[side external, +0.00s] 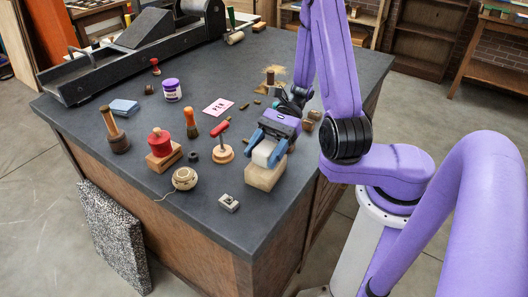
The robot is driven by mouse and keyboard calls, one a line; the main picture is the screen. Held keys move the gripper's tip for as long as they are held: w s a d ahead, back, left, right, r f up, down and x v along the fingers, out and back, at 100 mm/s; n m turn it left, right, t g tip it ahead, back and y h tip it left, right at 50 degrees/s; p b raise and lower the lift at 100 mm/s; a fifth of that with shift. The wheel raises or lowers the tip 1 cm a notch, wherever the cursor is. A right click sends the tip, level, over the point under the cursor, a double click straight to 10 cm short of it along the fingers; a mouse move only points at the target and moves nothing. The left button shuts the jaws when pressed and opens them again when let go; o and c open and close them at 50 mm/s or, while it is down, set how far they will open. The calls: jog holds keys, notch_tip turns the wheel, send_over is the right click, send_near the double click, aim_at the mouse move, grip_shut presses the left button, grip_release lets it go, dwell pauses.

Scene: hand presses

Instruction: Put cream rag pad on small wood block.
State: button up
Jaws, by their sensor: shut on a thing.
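My gripper (264,150) points down at the right front of the dark table. Its two blue fingers are shut on the cream rag pad (263,154), a small whitish block shape that shows between them. A pale wood block (265,176) is directly below the pad in the picture. I cannot tell whether the pad touches this block or hangs just above it. A browner wood block (160,164) lies further left, with a red knobbed piece (159,143) on top of it.
A twine ball (184,178) and a small metal piece (229,202) lie near the front edge. A pink card (218,107) lies further back. A black press (120,60) fills the back left.

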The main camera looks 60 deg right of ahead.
jog(key=shift+f, duration=0.25)
jog(key=o, duration=1.1)
jog(key=shift+c, duration=0.2)
jog(key=shift+r, duration=0.1)
